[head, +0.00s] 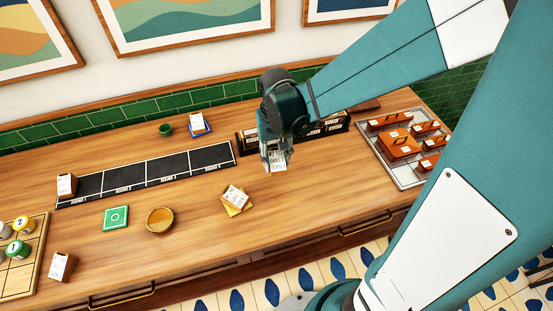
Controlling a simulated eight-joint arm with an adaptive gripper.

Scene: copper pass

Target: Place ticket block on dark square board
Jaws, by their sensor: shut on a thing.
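My gripper (276,168) is shut on a ticket block (280,160) with a white printed face, above the counter at centre. The fingers partly cover it; I cannot tell its clearance. A brown board (366,106) lies at the back behind my arm, largely hidden; I cannot tell whether it is the dark square board. A long dark strip (146,174), divided into marked sections, lies left of my gripper.
A dark rack (246,143) stands behind my gripper. A grey tray (407,183) with orange-brown blocks lies right. A wooden bowl (160,221), green square (116,218) and green cup (165,130) stand left. A wooden grid (38,262) holds numbered pieces. Counter right of the yellow base is clear.

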